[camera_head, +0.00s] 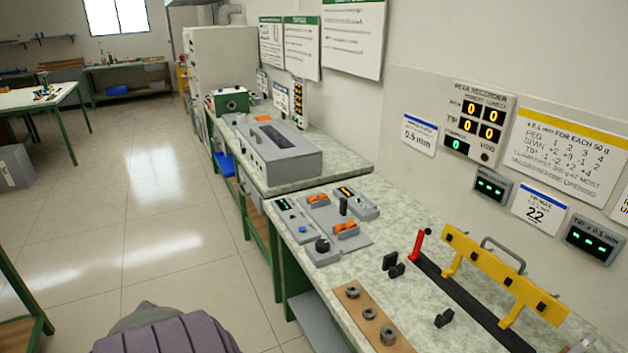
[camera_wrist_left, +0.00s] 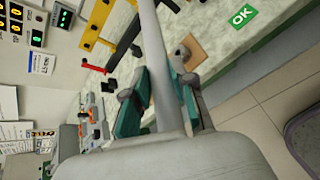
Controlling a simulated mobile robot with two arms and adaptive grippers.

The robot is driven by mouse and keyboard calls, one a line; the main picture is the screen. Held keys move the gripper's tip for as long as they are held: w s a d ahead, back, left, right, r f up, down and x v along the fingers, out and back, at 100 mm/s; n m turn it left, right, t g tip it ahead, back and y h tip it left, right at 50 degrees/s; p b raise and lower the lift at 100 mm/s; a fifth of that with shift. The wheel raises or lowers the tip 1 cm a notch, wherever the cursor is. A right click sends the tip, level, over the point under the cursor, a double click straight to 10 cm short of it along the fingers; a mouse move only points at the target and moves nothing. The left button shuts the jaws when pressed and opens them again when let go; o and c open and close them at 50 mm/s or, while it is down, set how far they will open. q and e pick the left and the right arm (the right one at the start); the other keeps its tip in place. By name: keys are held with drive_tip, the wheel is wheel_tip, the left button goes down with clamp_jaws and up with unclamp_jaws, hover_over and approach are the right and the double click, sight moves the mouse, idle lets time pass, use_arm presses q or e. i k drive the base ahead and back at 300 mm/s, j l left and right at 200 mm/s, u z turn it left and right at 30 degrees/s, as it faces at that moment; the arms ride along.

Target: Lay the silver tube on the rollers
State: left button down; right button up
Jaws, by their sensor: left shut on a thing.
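The silver tube (camera_wrist_left: 162,65) runs from the top edge of the left wrist view down between the teal fingers of my left gripper (camera_wrist_left: 160,103). The gripper is shut on it and holds it above the floor and bench edge; the tube's far end is cut off by the frame. In the head view, two orange supports, (camera_head: 318,200) and (camera_head: 346,229), sit on a grey plate on the bench; they look like the rollers, but are too small to be sure. The tube is apart from them. Neither gripper shows in the head view.
Around the plate are a black upright post (camera_head: 343,206) and a black knob (camera_head: 322,245). A grey machine (camera_head: 275,155) stands beyond.

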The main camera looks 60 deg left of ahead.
sight(331, 211)
drive_tip(key=j+z, duration=0.1)
drive_tip(key=j, duration=0.55)
drive_tip(key=j+z, duration=0.1)
drive_tip(key=j, duration=0.5)
drive_tip(key=j+z, duration=0.1)
drive_tip(key=j, duration=0.55)
drive_tip(key=k+j+z, duration=0.1)
drive_tip(key=j, duration=0.55)
drive_tip(key=k+j+z, duration=0.15)
drive_tip(key=j, duration=0.45)
drive_tip(key=i+j+z, duration=0.1)
drive_tip(key=j, duration=0.5)
drive_tip(key=i+j, duration=0.1)
drive_tip(key=j, duration=0.5)
drive_tip(key=i+j+z, duration=0.15)
drive_tip(key=j, duration=0.45)
drive_tip(key=k, duration=0.05)
